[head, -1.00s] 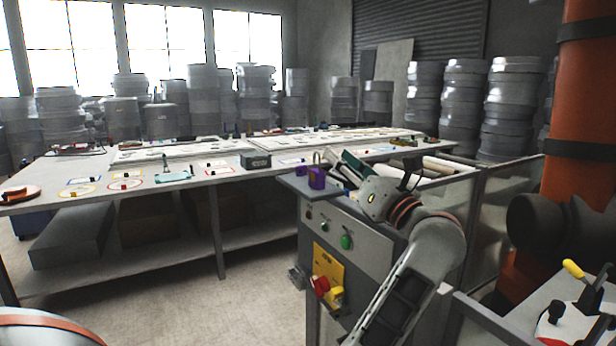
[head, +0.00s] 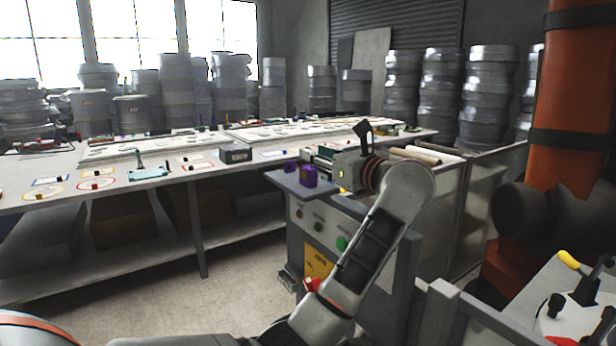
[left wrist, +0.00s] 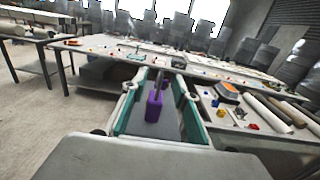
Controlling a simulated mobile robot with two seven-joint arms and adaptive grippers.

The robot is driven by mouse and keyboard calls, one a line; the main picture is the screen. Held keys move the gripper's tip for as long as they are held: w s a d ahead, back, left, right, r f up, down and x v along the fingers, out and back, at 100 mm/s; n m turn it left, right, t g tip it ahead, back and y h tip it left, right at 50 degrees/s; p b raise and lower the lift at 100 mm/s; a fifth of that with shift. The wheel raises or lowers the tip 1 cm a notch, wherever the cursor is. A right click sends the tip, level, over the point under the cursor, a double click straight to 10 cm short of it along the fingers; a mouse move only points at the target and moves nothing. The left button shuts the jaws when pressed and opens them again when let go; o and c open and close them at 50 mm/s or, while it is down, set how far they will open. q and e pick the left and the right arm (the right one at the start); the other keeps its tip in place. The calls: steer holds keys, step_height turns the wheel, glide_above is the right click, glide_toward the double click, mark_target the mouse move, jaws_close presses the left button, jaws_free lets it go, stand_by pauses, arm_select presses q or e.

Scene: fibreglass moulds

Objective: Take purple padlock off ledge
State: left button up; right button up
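The purple padlock (head: 308,177) stands upright on the grey ledge (head: 290,183) at the top of a control cabinet. My left gripper (head: 314,158) is at the ledge, level with the padlock and partly behind it in the head view. In the left wrist view the padlock (left wrist: 154,106), with its shackle up, lies between the two teal-padded fingers of the open left gripper (left wrist: 158,72). A gap shows on each side of it, and the grey ledge top shows below. My right gripper is in neither view.
The cabinet front carries a green button (head: 341,243) and a yellow panel (head: 318,266). Right of the ledge is a bin with rolls (head: 415,156). A long worktable (head: 130,190) with small items stands behind. A yellow-handled tool (head: 569,260) is at bottom right.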

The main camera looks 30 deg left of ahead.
arm_select(q)
steer(key=x, duration=0.4)
steer(key=shift+w+f, duration=0.1)
steer(key=shift+f, duration=0.05)
jaws_close()
steer(key=shift+r, duration=0.2)
